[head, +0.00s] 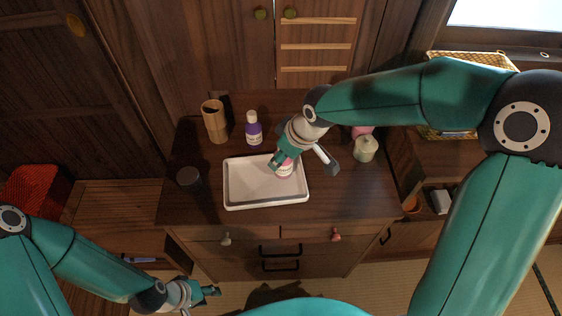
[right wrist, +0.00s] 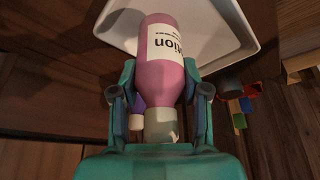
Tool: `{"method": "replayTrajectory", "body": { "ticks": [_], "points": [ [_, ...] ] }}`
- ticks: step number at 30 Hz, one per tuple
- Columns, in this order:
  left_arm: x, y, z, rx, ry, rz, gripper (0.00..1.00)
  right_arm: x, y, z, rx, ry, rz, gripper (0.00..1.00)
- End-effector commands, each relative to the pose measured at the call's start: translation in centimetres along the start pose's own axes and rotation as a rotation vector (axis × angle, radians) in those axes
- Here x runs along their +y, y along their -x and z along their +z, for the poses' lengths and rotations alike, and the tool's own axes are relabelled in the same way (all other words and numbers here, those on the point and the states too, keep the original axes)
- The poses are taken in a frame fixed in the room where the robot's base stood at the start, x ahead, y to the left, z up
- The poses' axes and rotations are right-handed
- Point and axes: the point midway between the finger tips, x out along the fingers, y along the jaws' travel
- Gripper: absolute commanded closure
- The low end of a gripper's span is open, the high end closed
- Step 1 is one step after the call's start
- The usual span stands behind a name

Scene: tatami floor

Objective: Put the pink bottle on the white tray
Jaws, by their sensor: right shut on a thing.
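The pink bottle (head: 285,170) is in my right gripper (head: 283,158), over the right part of the white tray (head: 240,200). In the right wrist view, the pink bottle (right wrist: 166,75) lies between both fingers (right wrist: 160,97), with its pale cap toward the palm and its label facing the camera. The white tray (right wrist: 225,35) shows behind it. I cannot tell whether the bottle's base touches the tray. My left gripper (head: 203,295) is low at the lower left, away from the cabinet, with its fingers apart and empty.
On the cabinet top (head: 210,190), a brown cup (head: 214,122) and a purple bottle (head: 253,128) stand behind the tray. A dark cylinder (head: 189,179) is at its left. A pale green jar (head: 365,149) stands to the right, near a partly hidden pink thing (head: 362,132).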

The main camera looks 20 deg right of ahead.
Motion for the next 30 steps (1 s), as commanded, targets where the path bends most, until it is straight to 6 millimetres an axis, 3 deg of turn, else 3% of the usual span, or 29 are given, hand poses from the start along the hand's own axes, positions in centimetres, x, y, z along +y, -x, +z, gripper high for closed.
{"method": "replayTrajectory", "body": {
  "ticks": [5,16,17,20,21,30],
  "points": [
    [-0.1,-0.3,0.0,0.0,0.0,0.0,0.6,0.0,-2.2,0.9,-0.001,0.001,-0.001,0.95],
    [-0.2,-0.6,0.0,0.0,0.0,0.0,0.6,0.0,-2.6,1.1,0.001,0.0,0.0,0.95],
    [-0.2,-0.5,0.0,0.0,0.0,0.0,0.6,0.0,-2.5,1.0,0.0,0.0,0.0,0.49],
    [-0.2,-0.5,0.0,0.0,0.0,0.0,0.6,0.0,-2.5,1.0,0.0,0.0,0.0,0.33],
    [-0.2,-0.5,0.0,0.0,0.0,0.0,0.6,0.0,-2.5,1.0,0.0,0.0,0.0,0.29],
    [-0.1,-0.4,0.0,0.0,0.0,0.0,0.6,0.0,-2.4,1.0,0.0,0.0,0.0,0.29]
  ]
}}
